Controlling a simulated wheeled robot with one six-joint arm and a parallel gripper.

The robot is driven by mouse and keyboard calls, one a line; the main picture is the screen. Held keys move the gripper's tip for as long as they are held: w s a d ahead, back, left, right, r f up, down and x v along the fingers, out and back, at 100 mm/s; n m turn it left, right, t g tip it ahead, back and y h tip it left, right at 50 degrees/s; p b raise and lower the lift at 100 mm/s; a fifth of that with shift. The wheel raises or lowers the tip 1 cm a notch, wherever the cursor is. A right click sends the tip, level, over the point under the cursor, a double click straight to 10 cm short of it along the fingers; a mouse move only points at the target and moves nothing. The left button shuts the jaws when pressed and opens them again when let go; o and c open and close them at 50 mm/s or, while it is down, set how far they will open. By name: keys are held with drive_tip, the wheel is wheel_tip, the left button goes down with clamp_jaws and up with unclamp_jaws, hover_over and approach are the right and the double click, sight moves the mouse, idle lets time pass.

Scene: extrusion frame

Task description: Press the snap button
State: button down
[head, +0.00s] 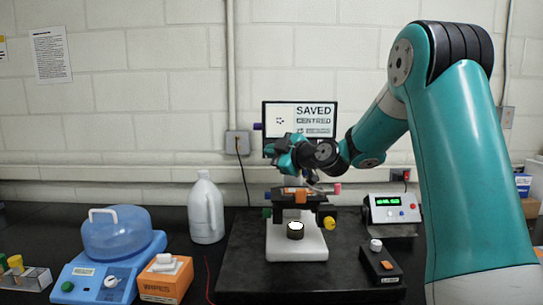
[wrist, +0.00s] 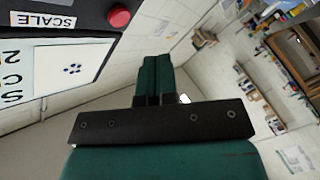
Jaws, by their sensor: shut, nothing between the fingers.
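No label reading "snap" is legible, so I cannot tell which button is the snap button. In the wrist view, a red button (wrist: 119,17) sits on the dark bezel near a "SCALE" label (wrist: 43,21). A purple knob (head: 257,126) juts from the monitor's left side. My gripper (head: 270,148) is in front of the monitor's lower left edge, hiding part of it. In the wrist view my gripper (wrist: 156,60) is shut and empty, apart from the red button.
A white jug (head: 206,210), a blue centrifuge-like device (head: 110,250) and an orange wipes box (head: 165,278) stand at left. A small instrument with a green display (head: 393,208) and a black box with a knob (head: 381,263) are at right.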

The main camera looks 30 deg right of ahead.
drive_tip(key=shift+s+a+b, duration=0.55)
drive_tip(key=shift+s+a, duration=0.1)
drive_tip(key=shift+s, duration=0.3)
drive_tip(key=s+a+f+g+y, duration=0.1)
drive_tip(key=s+a+f+g, duration=0.2)
drive_tip(key=a, duration=0.4)
drive_tip(key=s+a+f+m+g+y, duration=0.1)
drive_tip(key=s+a+f+g+y, duration=0.15)
drive_tip(key=s+a, duration=0.4)
drive_tip(key=s+a+f+g, duration=0.1)
drive_tip(key=s+a+g, duration=0.3)
drive_tip(key=a, duration=0.4)
drive_tip(key=s+a+f+m+g+h, duration=0.1)
drive_tip(key=s+a+f+m+g, duration=0.1)
drive_tip(key=s, duration=0.8)
drive_tip(key=s+a+f+m+g+h, duration=0.1)
drive_tip(key=s+f+g, duration=0.3)
drive_tip(key=s, duration=0.6)
drive_tip(key=shift+s+a+f+m+g+h, duration=0.35)
drive_tip(key=shift+a+m+g+h, duration=0.1)
drive_tip(key=shift+m+g, duration=0.2)
drive_tip(key=shift+d, duration=0.1)
